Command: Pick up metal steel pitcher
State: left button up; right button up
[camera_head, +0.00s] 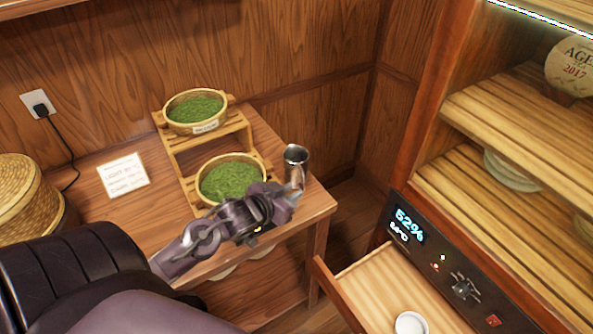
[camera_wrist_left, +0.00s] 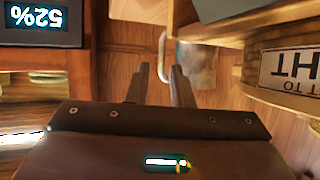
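The steel pitcher (camera_head: 295,160) stands upright near the right edge of the wooden table (camera_head: 130,210), beside the lower tea basket. My left gripper (camera_head: 294,192) is at the near side of the pitcher in the head view and overlaps its lower part. In the left wrist view the pitcher (camera_wrist_left: 200,66) appears beyond and to the right of my fingers, partly behind the right finger. Whether a finger touches the pitcher, I cannot tell. My right gripper is not in view.
Two baskets of green tea, upper (camera_head: 195,108) and lower (camera_head: 230,180), sit on a stepped wooden rack (camera_head: 180,143). A label card (camera_head: 123,175) and a woven basket (camera_head: 25,195) are at left. A cabinet with an open drawer (camera_head: 375,270) stands to the right.

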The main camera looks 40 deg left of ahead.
aim_at(303, 181)
pick_arm(q)
jog(key=shift+w+a+r+t+h, duration=0.3)
jog(key=shift+w+a+r, duration=0.15)
jog(key=shift+w, duration=0.1)
jog(key=shift+w+f, duration=0.15)
jog(key=shift+w, duration=0.25)
jog(key=shift+w+d+f, duration=0.1)
jog(key=shift+w+f, duration=0.15)
jog(key=shift+w, duration=0.4)
jog(key=p+x, duration=0.1)
jog(key=x, duration=0.3)
jog(key=shift+w+d+f+p, duration=0.15)
jog(key=shift+w+d+p, duration=0.05)
jog(key=shift+w+p, duration=0.1)
jog(key=shift+w+f, duration=0.2)
jog(key=shift+w, duration=0.05)
jog(key=shift+s, duration=0.1)
grip_shut()
